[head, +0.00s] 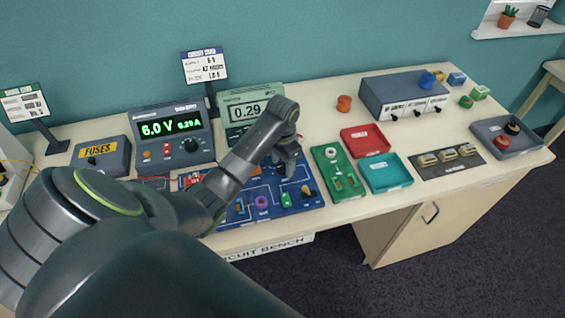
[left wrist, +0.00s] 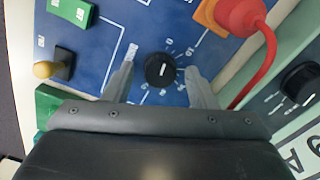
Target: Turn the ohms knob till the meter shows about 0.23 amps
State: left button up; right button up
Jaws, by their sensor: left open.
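The ohms knob (left wrist: 160,69) is a black dial with a white pointer line on the blue circuit board (left wrist: 110,45), with a printed scale around it. In the left wrist view my left gripper (left wrist: 158,75) is open, with one finger on each side of the knob; I cannot tell whether they touch it. In the head view my left gripper (head: 289,160) is over the blue board (head: 235,212) and hides the knob. The meter (head: 250,109) behind it reads 0.29. My right gripper is not in view.
The power supply (head: 171,135) shows 6.0 V and 0.29 A. A red plug (left wrist: 240,14) with a red lead sits close beside the knob. A green board (head: 338,172), a red tray (head: 365,141) and a teal tray (head: 384,173) lie to the right.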

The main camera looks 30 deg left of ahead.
pick_arm(q)
jog(key=c, duration=1)
jog(key=shift+r+m+p, duration=0.2)
jog(key=shift+m+p, duration=0.3)
jog(key=shift+p, duration=0.3)
jog(key=shift+m+p, duration=1)
jog(key=shift+p, duration=0.15)
jog(key=shift+m+p, duration=1)
jog(key=shift+m, duration=0.2)
jog(key=shift+f+m+p, duration=0.15)
jog(key=shift+m+p, duration=0.15)
jog(key=shift+m, duration=0.1)
jog(key=o, duration=1)
